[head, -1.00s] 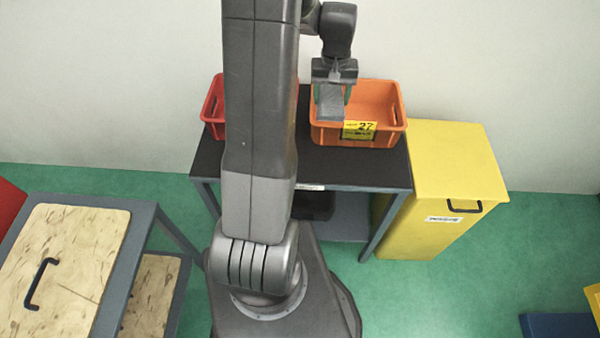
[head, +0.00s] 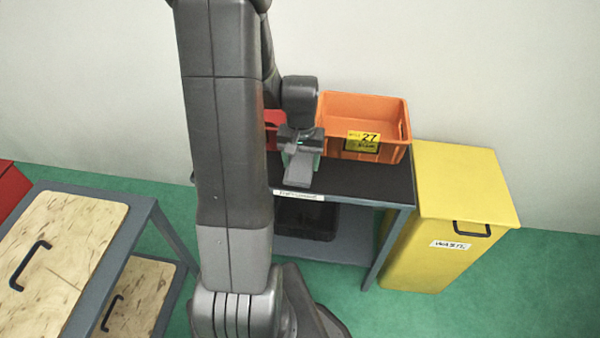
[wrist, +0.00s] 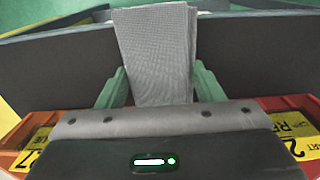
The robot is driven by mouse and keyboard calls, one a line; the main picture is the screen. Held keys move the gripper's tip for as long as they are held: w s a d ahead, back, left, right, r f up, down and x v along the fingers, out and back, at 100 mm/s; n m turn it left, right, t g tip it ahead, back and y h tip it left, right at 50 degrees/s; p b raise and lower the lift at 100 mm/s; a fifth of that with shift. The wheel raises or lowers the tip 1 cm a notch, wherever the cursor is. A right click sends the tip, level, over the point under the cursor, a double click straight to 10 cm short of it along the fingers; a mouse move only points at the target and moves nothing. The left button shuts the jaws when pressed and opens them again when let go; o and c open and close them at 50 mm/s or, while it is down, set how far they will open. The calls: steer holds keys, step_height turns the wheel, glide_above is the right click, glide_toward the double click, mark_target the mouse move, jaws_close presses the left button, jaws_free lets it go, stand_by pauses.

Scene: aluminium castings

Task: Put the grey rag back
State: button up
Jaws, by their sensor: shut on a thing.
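The grey rag (wrist: 158,55) is a folded, woven cloth held between the green fingers of my gripper (wrist: 160,85) in the wrist view. In the head view my gripper (head: 302,150) is shut on the rag (head: 299,170), which hangs over the dark table top (head: 365,183), in front of the gap between the red and orange bins. I cannot tell whether the rag touches the table.
An orange bin (head: 335,150) with a yellow 27 label stands on the table. A red bin (head: 272,118) beside it is mostly hidden by my arm. A yellow waste bin (head: 460,185) stands right of the table. A wood-topped bench (head: 65,250) stands left.

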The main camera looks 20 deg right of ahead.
mark_target(301, 171)
steer(key=shift+f, duration=2)
steer(key=shift+f, duration=0.1)
steer(key=shift+f+b, duration=0.15)
steer(key=shift+b, duration=0.25)
steer(key=o, duration=0.9)
steer(key=shift+o, duration=0.2)
step_height(301, 171, up, 13)
steer(key=shift+f+p, duration=0.2)
steer(key=shift+p, duration=0.7)
